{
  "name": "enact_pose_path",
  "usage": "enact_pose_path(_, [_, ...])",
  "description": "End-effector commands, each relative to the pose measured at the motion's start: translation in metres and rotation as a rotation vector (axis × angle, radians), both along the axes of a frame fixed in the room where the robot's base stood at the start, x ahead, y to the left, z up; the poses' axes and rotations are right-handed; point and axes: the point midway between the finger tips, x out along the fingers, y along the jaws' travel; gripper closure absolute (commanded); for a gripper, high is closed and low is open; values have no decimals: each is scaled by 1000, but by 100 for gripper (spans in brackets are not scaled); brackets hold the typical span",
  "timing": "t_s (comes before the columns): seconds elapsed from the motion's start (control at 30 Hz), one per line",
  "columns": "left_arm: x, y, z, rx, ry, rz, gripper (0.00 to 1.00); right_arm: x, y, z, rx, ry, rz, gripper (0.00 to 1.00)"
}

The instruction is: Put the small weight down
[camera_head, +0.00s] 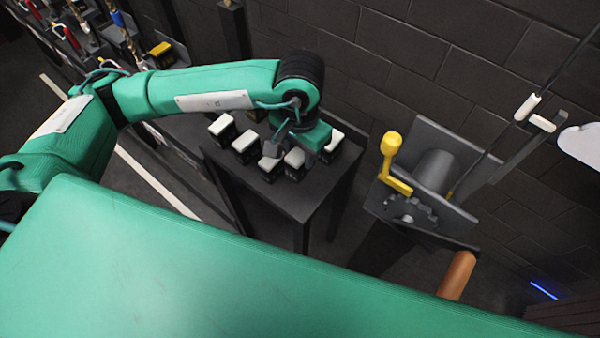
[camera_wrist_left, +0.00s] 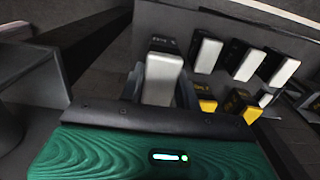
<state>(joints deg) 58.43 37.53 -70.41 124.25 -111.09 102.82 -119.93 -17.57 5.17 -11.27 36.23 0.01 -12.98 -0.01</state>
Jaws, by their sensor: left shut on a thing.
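My left arm comes in from the left in the head view, and its gripper (camera_head: 302,146) is low over a small dark table (camera_head: 300,198). In the left wrist view, the gripper's grey fingers stand on both sides of a dark block with a white face, which I take to be the small weight (camera_wrist_left: 163,70). The gripper is shut on it. I cannot tell whether the block touches the table. Similar white-topped dark blocks (camera_head: 245,142) stand close by on the table, and they also show in the left wrist view (camera_wrist_left: 243,64). My right gripper is not in view.
A grey machine with a yellow crank handle (camera_head: 391,145) stands right of the table. A dark brick wall (camera_head: 400,50) is behind. Two yellow-marked blocks (camera_wrist_left: 207,104) show near the white-faced ones. The table's front strip is clear.

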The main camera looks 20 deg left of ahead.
Motion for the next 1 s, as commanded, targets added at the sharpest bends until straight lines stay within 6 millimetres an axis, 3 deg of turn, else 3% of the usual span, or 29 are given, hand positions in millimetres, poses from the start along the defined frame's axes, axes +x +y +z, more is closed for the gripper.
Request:
enact_pose_path(0.13, [0, 0, -29, 0, 2, 2, 100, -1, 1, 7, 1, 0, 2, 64])
enact_pose_path(0.3, [1, 0, -51, 0, -1, 0, 100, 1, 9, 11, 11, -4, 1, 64])
enact_pose_path(0.5, [0, 0, -64, -2, -2, 0, 100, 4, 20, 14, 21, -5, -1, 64])
enact_pose_path(0.73, [0, -1, -94, -1, -1, 0, 100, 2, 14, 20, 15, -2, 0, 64])
enact_pose_path(1.0, [1, -1, -100, -1, -4, -2, 100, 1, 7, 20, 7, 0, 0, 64])
